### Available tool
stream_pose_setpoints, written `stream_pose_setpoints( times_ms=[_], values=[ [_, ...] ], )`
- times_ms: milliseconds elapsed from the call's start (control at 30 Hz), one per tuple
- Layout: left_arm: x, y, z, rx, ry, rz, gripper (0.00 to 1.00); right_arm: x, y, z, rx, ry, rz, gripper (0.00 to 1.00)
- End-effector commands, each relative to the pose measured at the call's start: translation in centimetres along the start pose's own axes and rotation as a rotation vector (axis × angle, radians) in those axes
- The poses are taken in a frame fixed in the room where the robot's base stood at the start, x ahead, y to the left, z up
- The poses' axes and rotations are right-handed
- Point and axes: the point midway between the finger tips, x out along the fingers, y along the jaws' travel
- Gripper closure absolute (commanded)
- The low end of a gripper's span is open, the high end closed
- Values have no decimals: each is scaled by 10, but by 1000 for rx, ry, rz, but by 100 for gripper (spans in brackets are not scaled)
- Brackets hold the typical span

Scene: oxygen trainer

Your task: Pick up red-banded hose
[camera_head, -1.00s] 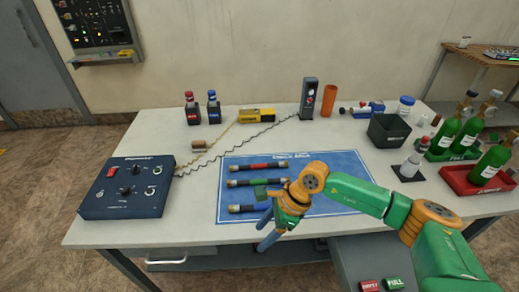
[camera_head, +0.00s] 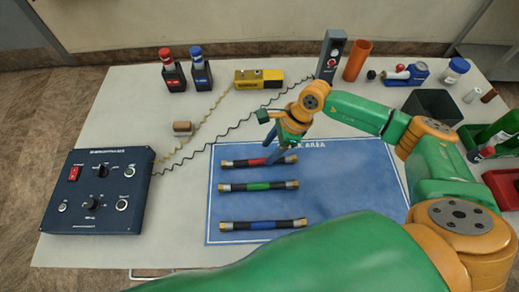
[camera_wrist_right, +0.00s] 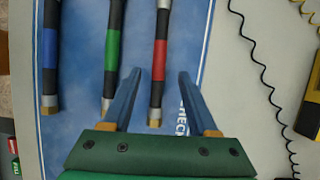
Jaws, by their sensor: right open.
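The red-banded hose (camera_head: 258,161) is a short black tube with metal ends, lying at the top of the blue mat (camera_head: 350,190). It also shows in the right wrist view (camera_wrist_right: 160,60). The green-banded hose (camera_head: 258,185) and the blue-banded hose (camera_head: 262,224) lie below it, roughly parallel. My right gripper (camera_head: 272,155) is over the red-banded hose and hides part of it. In the right wrist view its blue fingers (camera_wrist_right: 158,90) are open, one on each side of the red-banded hose's end. I cannot tell the height between them. My left gripper is not in view.
A dark control box (camera_head: 97,190) stands at the left. A yellow device (camera_head: 258,78), two bottles (camera_head: 187,70), an orange tube (camera_head: 356,60) and a dark bin (camera_head: 432,105) stand toward the back. Coiled cords cross the table's left half.

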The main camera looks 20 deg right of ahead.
Motion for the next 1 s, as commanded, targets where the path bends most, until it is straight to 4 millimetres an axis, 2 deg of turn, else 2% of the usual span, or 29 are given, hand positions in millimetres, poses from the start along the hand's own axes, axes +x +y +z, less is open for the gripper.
stream_pose_setpoints(
  times_ms=[33, 133, 233, 467, 567, 700, 1000],
  values=[
    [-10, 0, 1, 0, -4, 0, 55, 4, 1, 4, 0, 0, 4, 41],
    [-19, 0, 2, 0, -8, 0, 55, 25, 0, 7, 1, 1, 5, 41],
    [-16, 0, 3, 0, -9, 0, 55, 43, -1, 5, 0, 0, 1, 41],
    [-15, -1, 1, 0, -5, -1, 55, 49, -1, 4, -1, 1, -1, 41],
    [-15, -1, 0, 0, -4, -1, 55, 48, -1, 4, -1, 1, -1, 62],
    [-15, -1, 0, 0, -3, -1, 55, 48, -1, 4, -1, 1, -1, 100],
    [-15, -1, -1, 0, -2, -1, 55, 48, -2, 4, -1, 0, -1, 100]
  ],
)
